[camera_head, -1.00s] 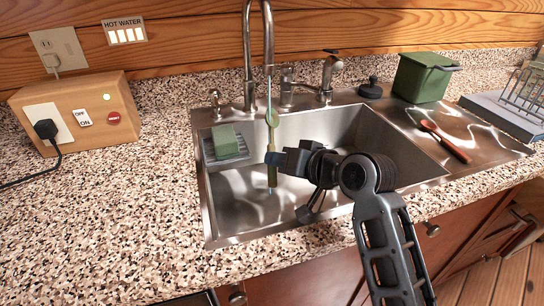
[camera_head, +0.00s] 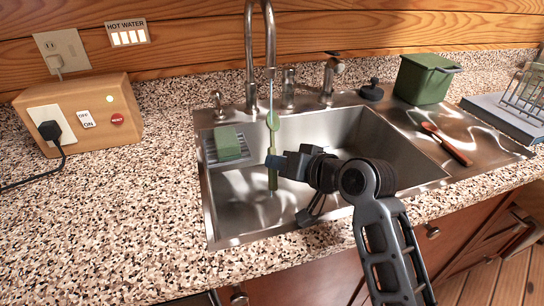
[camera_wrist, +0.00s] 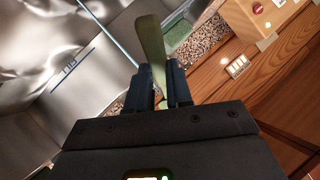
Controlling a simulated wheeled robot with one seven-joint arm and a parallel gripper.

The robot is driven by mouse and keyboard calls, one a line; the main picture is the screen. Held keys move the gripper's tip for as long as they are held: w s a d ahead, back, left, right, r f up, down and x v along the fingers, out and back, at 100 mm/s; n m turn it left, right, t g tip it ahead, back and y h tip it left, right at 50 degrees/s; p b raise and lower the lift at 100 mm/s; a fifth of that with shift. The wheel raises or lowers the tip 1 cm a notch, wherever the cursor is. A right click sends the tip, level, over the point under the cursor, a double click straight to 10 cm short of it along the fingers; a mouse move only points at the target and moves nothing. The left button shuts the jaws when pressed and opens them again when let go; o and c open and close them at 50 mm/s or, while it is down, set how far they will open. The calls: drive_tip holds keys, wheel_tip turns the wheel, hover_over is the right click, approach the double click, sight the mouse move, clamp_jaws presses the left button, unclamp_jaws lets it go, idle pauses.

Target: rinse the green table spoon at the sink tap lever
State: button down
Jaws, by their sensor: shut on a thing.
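In the wrist view, the spoon (camera_wrist: 152,45) stands up between the fingers (camera_wrist: 157,85). The curved metal tap (camera_head: 249,60) is above the spoon. A thin bluish water stream (camera_head: 270,94) falls from its spout and lines up with the spoon bowl in the head view. The wrist view shows the stream (camera_wrist: 108,32) beside the spoon. Metal fittings (camera_head: 289,88) stand behind the basin; which is the lever I cannot tell.
A green sponge (camera_head: 228,142) sits on a rack at the basin's left. A green bin (camera_head: 424,80), a black stopper (camera_head: 372,91) and a red-brown spoon (camera_head: 447,143) are to the right. A wooden switch box (camera_head: 90,105) stands left; the front left counter is clear.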

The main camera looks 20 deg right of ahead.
drive_tip(key=shift+w, duration=0.1)
drive_tip(key=shift+w+d, duration=0.35)
drive_tip(key=shift+d, duration=0.1)
drive_tip(key=s+d+p, duration=0.1)
drive_tip(key=s+d, duration=0.4)
drive_tip(key=s, duration=0.1)
drive_tip(key=shift+d+p, duration=0.2)
drive_tip(key=shift+p, duration=0.1)
idle(0.7)
drive_tip(key=shift+r, duration=0.1)
idle(1.1)
drive_tip(key=s+d+r+p, duration=0.3)
drive_tip(key=p, duration=0.1)
drive_tip(key=shift+s+d+r, duration=0.2)
drive_tip(key=shift+s+r, duration=0.1)
drive_tip(key=shift+r, duration=0.1)
idle(1.1)
